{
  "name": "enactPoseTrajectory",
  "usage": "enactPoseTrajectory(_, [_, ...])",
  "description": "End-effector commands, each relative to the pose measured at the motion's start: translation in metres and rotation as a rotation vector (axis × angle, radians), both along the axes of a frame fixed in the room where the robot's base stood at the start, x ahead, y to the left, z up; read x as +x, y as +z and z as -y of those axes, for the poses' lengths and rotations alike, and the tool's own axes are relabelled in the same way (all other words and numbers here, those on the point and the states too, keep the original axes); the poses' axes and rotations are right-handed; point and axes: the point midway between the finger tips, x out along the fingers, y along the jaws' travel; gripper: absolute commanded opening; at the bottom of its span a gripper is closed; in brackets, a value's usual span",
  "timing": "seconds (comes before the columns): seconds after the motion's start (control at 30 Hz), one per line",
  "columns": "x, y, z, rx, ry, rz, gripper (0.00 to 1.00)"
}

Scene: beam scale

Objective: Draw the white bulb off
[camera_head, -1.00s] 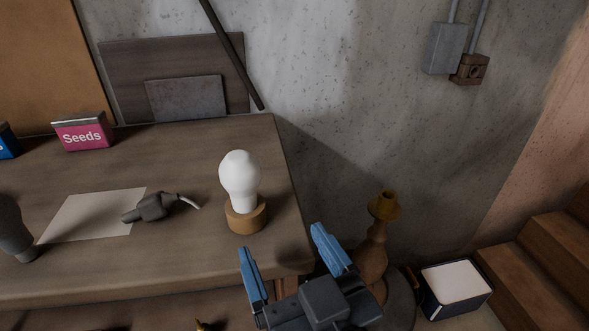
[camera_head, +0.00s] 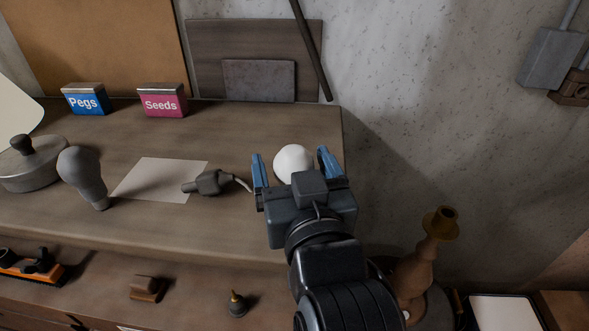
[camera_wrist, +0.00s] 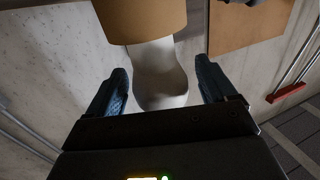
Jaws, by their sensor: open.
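The white bulb (camera_head: 292,160) stands near the right end of the workbench, its lower part hidden behind my gripper. In the wrist view the bulb (camera_wrist: 162,75) shows between the fingers, with its neck in a tan round base (camera_wrist: 140,20). My gripper (camera_head: 293,165) is open, with one blue finger on each side of the bulb. In the wrist view a gap shows between each finger and the bulb, so the gripper (camera_wrist: 162,90) does not hold it.
A grey plug (camera_head: 210,183) with a pale cord lies left of the bulb, partly on a paper sheet (camera_head: 150,180). A grey bulb (camera_head: 84,175) lies farther left. Seeds (camera_head: 162,100) and Pegs (camera_head: 86,99) boxes stand behind. A brown turned stand (camera_head: 420,262) is at the right.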

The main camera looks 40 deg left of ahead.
Motion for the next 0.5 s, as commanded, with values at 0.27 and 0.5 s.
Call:
enactPoseTrajectory(0.27, [0.0020, -0.0007, -0.0017, -0.001, -0.001, -0.001, 0.83])
enactPoseTrajectory(0.5, [0.0018, -0.0006, -0.0016, -0.001, 0.000, -0.001, 0.61])
